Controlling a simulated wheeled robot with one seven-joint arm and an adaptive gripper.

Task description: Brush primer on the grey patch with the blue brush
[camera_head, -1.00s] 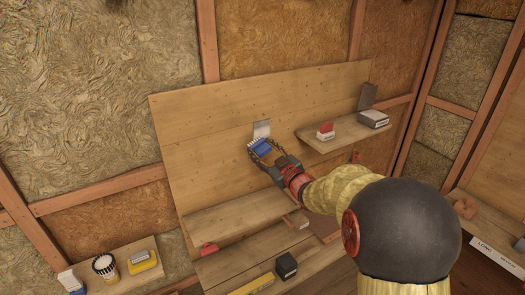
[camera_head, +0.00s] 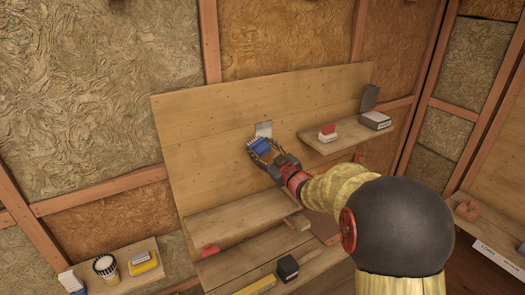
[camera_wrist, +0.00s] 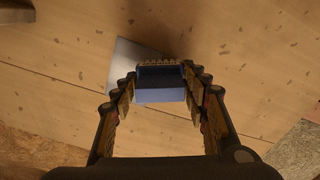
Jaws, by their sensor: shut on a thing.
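The grey patch (camera_head: 264,128) is a small pale rectangle on the upright plywood board, and it also shows in the wrist view (camera_wrist: 130,62). The blue brush (camera_head: 259,146) is held in my gripper (camera_head: 262,150), just below the patch in the head view. In the wrist view the brush (camera_wrist: 160,95) sits between the fingertips of my gripper (camera_wrist: 160,84), with its dark bristle end over part of the patch. The brush and fingers hide part of the patch. I cannot tell whether the bristles touch it.
A shelf (camera_head: 350,136) at right holds a red and white block (camera_head: 327,132) and a grey box (camera_head: 375,121). A lower shelf (camera_head: 240,216) crosses below the patch. A low left shelf holds an open tub (camera_head: 105,266) and a yellow item (camera_head: 143,262). A black box (camera_head: 287,267) sits below.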

